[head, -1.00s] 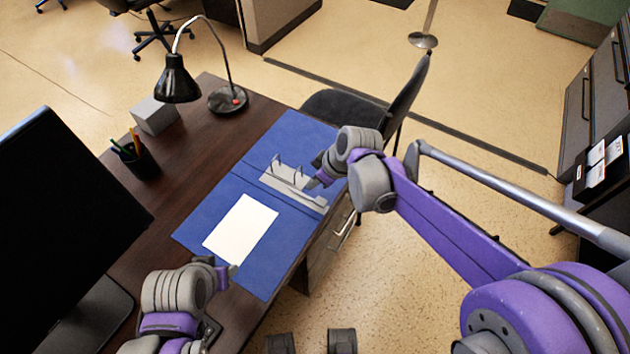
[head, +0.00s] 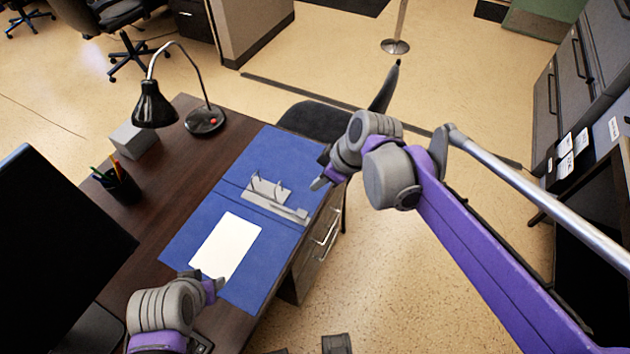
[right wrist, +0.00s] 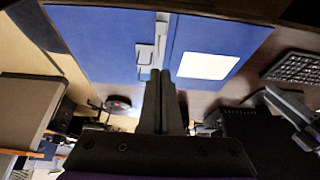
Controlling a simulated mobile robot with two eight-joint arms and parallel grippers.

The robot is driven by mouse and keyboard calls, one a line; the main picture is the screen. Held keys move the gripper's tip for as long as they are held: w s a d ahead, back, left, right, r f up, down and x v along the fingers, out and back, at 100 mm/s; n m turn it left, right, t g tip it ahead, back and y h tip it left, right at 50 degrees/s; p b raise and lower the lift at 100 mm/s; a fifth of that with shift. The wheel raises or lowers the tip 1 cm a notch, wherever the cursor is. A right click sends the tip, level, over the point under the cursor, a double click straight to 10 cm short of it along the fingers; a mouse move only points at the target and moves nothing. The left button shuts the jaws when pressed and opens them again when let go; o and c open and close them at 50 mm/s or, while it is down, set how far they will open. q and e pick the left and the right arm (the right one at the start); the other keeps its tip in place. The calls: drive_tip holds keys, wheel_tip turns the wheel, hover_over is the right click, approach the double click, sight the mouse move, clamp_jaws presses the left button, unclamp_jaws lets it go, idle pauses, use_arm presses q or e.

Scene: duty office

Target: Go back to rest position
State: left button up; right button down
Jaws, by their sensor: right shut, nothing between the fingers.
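An open blue binder (head: 190,235) lies flat on the dark wooden desk. Its metal lever mechanism (head: 278,207) lies along the middle, and a white sheet (head: 226,246) lies on the nearer half. My right gripper (head: 320,183) is above the binder's right edge, just right of the mechanism. In the right wrist view its fingers (right wrist: 163,75) are together and empty, with the binder (right wrist: 105,45) and sheet (right wrist: 207,66) beyond them. My left gripper (head: 217,286) is at the near edge of the sheet in the picture; its jaw gap is too small to read.
A black lamp (head: 153,105), a grey box (head: 134,139), a pen cup (head: 118,183) and a monitor (head: 55,255) stand on the desk (head: 185,185). A dark chair (head: 320,122) is behind it. Open floor (head: 470,240) lies to the right, with cabinets (head: 575,85) beyond.

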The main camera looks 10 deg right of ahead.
idle(0.4)
drive_tip(key=s+d+f+m+t+h+p, duration=0.1)
drive_tip(key=s+d+m, duration=0.3)
drive_tip(key=s, duration=0.4)
drive_tip(key=s+d+f+m+t+h+p, duration=0.1)
drive_tip(key=s+d+f+m+h, duration=0.1)
drive_tip(key=s+d+m, duration=0.3)
drive_tip(key=s+m+h, duration=0.1)
drive_tip(key=s, duration=0.2)
drive_tip(key=shift+f+m, duration=0.3)
drive_tip(key=shift+m, duration=0.1)
drive_tip(key=shift+w, duration=0.1)
